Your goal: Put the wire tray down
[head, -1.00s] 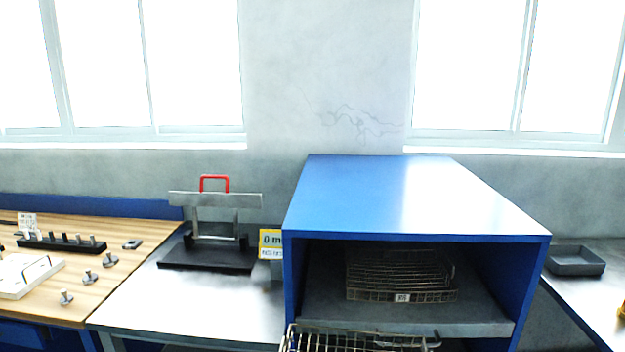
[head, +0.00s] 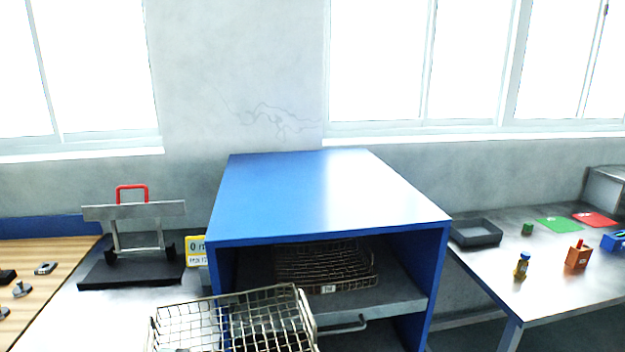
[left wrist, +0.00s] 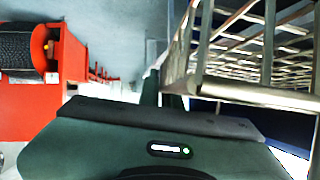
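A wire tray (head: 225,322) is at the bottom of the head view, in front of and left of the blue cabinet's opening, tilted in the picture and cut off below. Its wire wall also fills the upper right of the left wrist view (left wrist: 262,96). My left gripper (left wrist: 168,92) has its fingers close together at the tray's wire edge and seems shut on it; the exact grip is partly hidden. My left gripper is not seen in the head view. My right gripper is not in view. A second wire tray (head: 322,268) sits inside the blue cabinet.
The blue cabinet (head: 325,195) stands in the middle. On its left are a metal table (head: 80,312), a black stand with a red handle (head: 132,275) and a yellow sign (head: 196,252).

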